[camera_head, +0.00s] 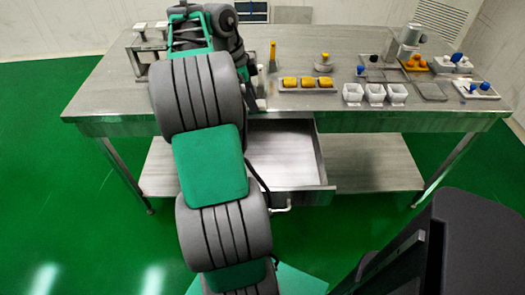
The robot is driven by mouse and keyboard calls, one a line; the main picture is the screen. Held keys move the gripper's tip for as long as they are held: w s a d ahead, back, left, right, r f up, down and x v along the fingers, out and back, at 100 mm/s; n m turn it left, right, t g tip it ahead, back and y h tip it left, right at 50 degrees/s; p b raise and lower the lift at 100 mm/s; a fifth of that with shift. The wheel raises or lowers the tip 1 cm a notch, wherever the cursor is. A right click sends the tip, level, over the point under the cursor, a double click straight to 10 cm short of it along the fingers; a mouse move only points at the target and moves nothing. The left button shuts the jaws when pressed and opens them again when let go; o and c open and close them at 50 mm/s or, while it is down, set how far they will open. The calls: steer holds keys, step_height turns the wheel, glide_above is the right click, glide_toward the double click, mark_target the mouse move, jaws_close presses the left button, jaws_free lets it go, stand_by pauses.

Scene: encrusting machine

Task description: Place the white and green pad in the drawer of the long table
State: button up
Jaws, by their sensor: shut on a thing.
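The long steel table (300,118) stands across the view. Its drawer (318,165) is pulled open below the middle of the tabletop, and the visible part of its inside looks bare. My arm rises in front of the table and hides part of the drawer's left side. My gripper (190,18) is at the far end of the arm, over the back left of the tabletop. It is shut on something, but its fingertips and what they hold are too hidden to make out. I cannot make out the white and green pad anywhere.
A metal stand (140,48) is at the tabletop's left. A tray of yellow pieces (308,83), white cups (375,93) and small trays with blue and orange items (417,65) fill the right. A lower shelf (375,163) runs beneath. Green floor is clear at left.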

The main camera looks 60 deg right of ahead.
steer(key=s+a+f, duration=0.5)
steer(key=s+a, duration=0.4)
steer(key=a, duration=0.5)
glide_above(263, 157)
steer(key=w+a, duration=0.1)
steer(key=shift+m, duration=0.3)
step_height(263, 157, down, 9)
steer(key=shift+f, duration=0.2)
steer(key=shift+w+d+f, duration=0.1)
steer(key=shift+d+f, duration=0.05)
steer(key=shift+f, duration=0.15)
steer(key=shift+w+d+f, duration=0.1)
steer(key=shift+f, duration=1.55)
steer(key=shift+f, duration=0.15)
steer(key=o, duration=1.2)
